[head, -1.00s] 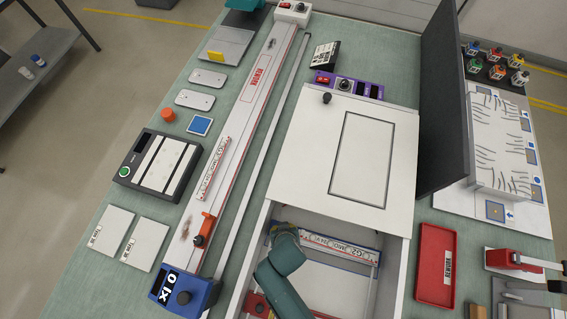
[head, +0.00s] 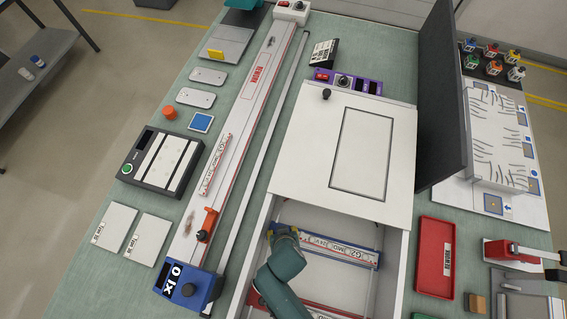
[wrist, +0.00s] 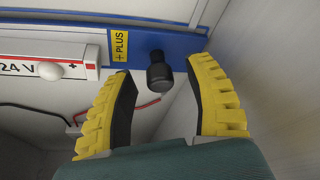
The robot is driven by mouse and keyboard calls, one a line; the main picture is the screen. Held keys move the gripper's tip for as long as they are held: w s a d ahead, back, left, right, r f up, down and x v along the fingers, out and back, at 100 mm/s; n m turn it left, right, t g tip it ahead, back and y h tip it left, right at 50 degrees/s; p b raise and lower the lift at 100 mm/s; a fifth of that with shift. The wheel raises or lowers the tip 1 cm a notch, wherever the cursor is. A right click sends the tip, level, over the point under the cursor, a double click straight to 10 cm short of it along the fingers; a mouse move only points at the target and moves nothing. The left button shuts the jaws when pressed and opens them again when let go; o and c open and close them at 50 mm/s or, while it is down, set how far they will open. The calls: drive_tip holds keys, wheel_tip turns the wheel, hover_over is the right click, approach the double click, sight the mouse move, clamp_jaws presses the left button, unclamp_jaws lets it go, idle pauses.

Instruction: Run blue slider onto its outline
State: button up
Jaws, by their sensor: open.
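A blue bar (head: 366,257) with a white strip marked G2 lies across the open white box. In the wrist view its blue end (wrist: 193,43) carries a yellow +PLUS label (wrist: 120,45) and a round black knob (wrist: 159,70). My gripper (wrist: 160,68) is open, one yellow finger on each side of the knob, with gaps visible. In the head view my gripper (head: 270,231) is at the bar's left end, partly hidden by my arm. I cannot make out an outline for the bar; the box floor is partly hidden.
The white lid panel (head: 300,150) with a black rectangle covers the box's far part. A second strip (head: 322,308) lies at the near side, partly hidden by my arm. A dark upright panel (head: 440,100) and a red tray (head: 434,258) stand to the right.

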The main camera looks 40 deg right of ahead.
drive_tip(key=v, duration=1)
drive_tip(key=shift+r, duration=0.25)
drive_tip(key=shift+s, duration=0.1)
